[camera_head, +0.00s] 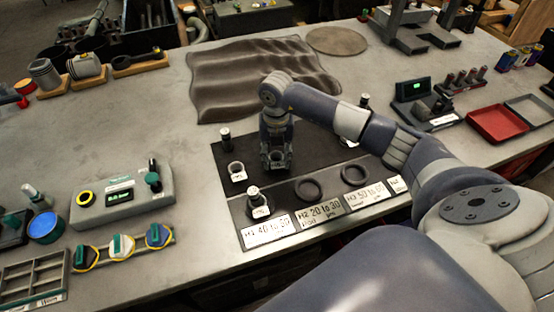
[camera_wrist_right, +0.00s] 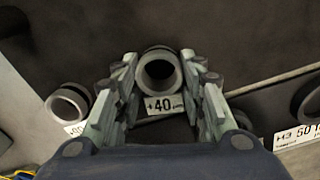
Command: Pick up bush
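A grey ring-shaped bush (camera_wrist_right: 160,72) with a white "+40" label stands on the dark mat, between the two fingers of my right gripper (camera_wrist_right: 159,62) in the right wrist view. The fingers are open, one on each side of it; I cannot tell whether they touch it. In the head view my right gripper (camera_head: 277,158) points down at the mat and partly hides this bush. A second bush (camera_head: 237,171) stands to its left, also at the left of the wrist view (camera_wrist_right: 68,103). My left gripper is not in view.
Two dark rings (camera_head: 308,189) (camera_head: 354,174) lie on the front strip of the mat, beside a labelled pin part (camera_head: 257,201). A dark upright plug (camera_head: 225,138) stands at the mat's left. A crumpled brown cloth (camera_head: 240,75) lies behind. A red tray (camera_head: 497,124) is at right.

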